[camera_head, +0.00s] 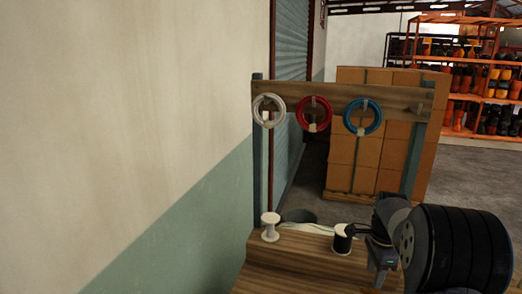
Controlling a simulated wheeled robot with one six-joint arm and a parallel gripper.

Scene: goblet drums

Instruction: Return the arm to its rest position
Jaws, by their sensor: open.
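My arm enters at the lower right, with a large ribbed black link nearest the camera. My gripper (362,232) is small, dark and partly hidden by my own arm. It is open and points left, close by a black spool with white ends (341,246) on the wooden bench (300,262). I cannot tell whether it touches the spool. Nothing shows held in it.
White (256,109), red (301,115) and blue (377,118) coils hang from a wooden rail (400,95). Stacked cartons (355,155) stand behind. A wall (130,120) runs along the left.

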